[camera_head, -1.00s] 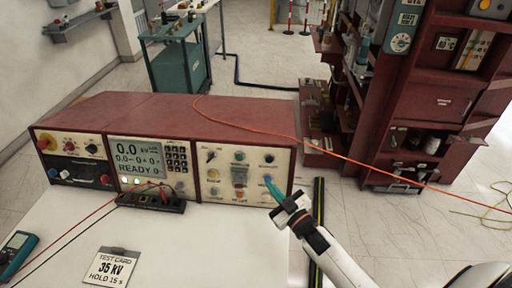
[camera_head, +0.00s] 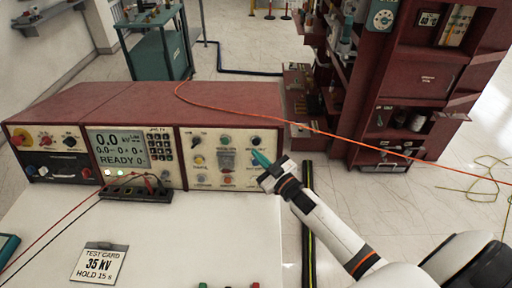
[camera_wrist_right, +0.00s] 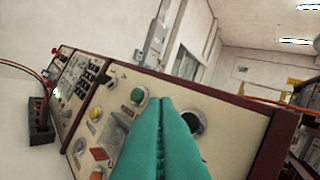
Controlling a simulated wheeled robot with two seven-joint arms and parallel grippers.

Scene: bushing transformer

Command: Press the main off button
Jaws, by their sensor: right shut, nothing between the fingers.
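The red test console (camera_head: 130,100) stands on the white table, with a cream control panel (camera_head: 213,170) at its right end. The panel bears a green button (camera_wrist_right: 137,95), a yellow button (camera_wrist_right: 97,112), a red-orange button (camera_wrist_right: 99,154) and a black knob (camera_wrist_right: 192,122). The labels are too small to read, so I cannot tell which is main off. My right gripper (camera_head: 259,156) has teal fingers, shut and empty, in front of the panel's right side. In the right wrist view its fingers (camera_wrist_right: 160,105) cover part of the panel; contact cannot be told. My left gripper is not in view.
A black terminal block (camera_head: 135,193) with red and black leads sits before the console. A test card (camera_head: 99,263) lies on the white table (camera_head: 190,235). An orange cable (camera_head: 340,137) crosses the console top toward the red shelving (camera_head: 425,90) at right.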

